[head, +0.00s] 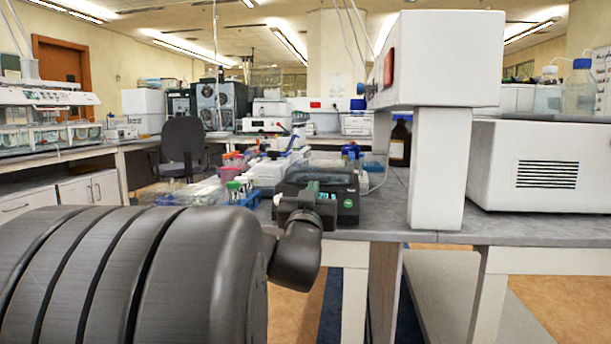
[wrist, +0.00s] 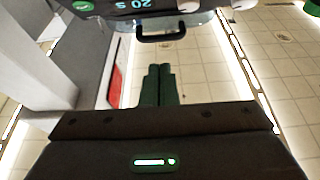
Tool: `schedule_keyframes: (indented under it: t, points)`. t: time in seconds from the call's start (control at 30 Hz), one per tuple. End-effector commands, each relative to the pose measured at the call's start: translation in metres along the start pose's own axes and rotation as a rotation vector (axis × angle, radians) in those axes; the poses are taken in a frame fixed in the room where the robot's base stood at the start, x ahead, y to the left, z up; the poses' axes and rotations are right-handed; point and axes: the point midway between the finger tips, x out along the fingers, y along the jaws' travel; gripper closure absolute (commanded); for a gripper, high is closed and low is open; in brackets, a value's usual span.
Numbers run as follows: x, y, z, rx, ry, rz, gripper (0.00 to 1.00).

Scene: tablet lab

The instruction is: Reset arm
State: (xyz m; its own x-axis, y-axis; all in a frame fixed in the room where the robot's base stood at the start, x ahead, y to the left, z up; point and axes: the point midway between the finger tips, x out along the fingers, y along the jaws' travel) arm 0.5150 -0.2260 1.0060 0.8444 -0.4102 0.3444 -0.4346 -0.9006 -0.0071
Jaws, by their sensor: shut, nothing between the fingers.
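My gripper (wrist: 159,72) shows in the wrist view with its two dark green fingers together and nothing between them. In the head view my arm reaches from the lower left toward the bench edge, and the fingertips cannot be made out there. A dark device (head: 347,204) with a clear lid stands on the bench just beyond the end of my arm. At the top of the wrist view are a lit display (wrist: 134,5), a green round button and a dark handle (wrist: 161,37). The fingers point toward this handle; I cannot tell the gap.
A large white machine (head: 445,60) on a thick leg stands right of the arm, with a white box (head: 545,165) beyond it. Tube racks (head: 240,190) and bench equipment lie behind the gripper. A chair (head: 183,145) stands at left. Open floor shows below the bench.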

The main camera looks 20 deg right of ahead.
Motion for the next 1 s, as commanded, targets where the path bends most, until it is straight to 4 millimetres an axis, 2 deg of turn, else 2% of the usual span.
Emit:
schedule_keyframes:
  t: [0.2, 0.43, 0.77, 1.0]
  points:
    - [-0.025, 0.0, 0.012, -0.001, 0.001, 0.0, 1.0]
    - [-0.032, 0.0, 0.015, -0.001, 0.003, 0.0, 1.0]
    - [-0.029, 0.0, 0.014, -0.001, 0.004, 0.0, 1.0]
    - [-0.003, 0.0, 0.0, 0.0, 0.007, 0.001, 1.0]
